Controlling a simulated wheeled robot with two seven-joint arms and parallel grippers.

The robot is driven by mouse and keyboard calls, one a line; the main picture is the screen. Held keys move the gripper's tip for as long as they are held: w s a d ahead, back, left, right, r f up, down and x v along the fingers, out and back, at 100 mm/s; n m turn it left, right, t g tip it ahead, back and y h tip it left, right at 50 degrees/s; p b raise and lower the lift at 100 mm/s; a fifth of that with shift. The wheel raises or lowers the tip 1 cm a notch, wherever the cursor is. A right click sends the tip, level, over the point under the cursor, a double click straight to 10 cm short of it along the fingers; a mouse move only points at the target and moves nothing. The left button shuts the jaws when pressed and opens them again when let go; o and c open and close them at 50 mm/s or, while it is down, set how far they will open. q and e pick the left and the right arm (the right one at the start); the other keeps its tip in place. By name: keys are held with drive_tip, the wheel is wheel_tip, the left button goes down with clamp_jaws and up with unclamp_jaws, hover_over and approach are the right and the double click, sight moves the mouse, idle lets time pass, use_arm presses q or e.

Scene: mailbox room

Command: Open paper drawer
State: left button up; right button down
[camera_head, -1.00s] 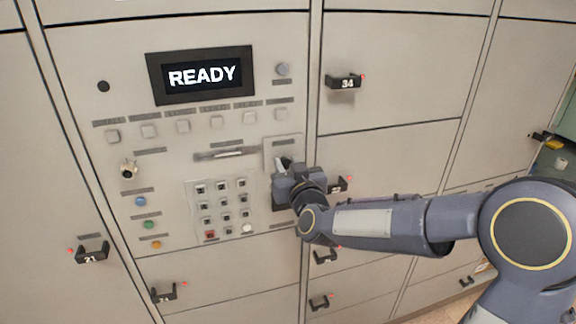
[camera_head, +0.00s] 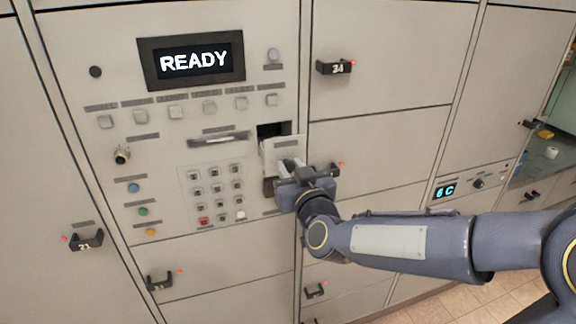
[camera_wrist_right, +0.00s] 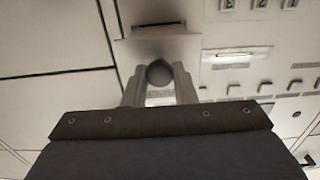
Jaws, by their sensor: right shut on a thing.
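The paper drawer (camera_head: 276,146) is a small pale panel on the right side of the control panel, right of the keypad. It stands out from the wall, with a dark gap above it. My right gripper (camera_head: 288,168) is at its front, shut on the drawer's handle. In the right wrist view the two fingers (camera_wrist_right: 160,80) close on a dark rounded knob (camera_wrist_right: 160,71) in front of the pale drawer front. My left gripper is not in view.
A READY display (camera_head: 193,60) and a keypad (camera_head: 217,193) are on the panel. Locker doors with black handles surround it, such as handle 34 (camera_head: 335,67). A small 6C display (camera_head: 445,191) is on the right. Tiled floor (camera_head: 480,296) shows at the lower right.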

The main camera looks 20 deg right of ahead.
drive_tip(key=shift+s, duration=0.15)
drive_tip(key=c, duration=1.2)
unclamp_jaws()
drive_tip(key=s, duration=0.7)
drive_tip(key=shift+s+b, duration=0.35)
drive_tip(key=shift+s, duration=0.05)
drive_tip(key=shift+d, duration=0.15)
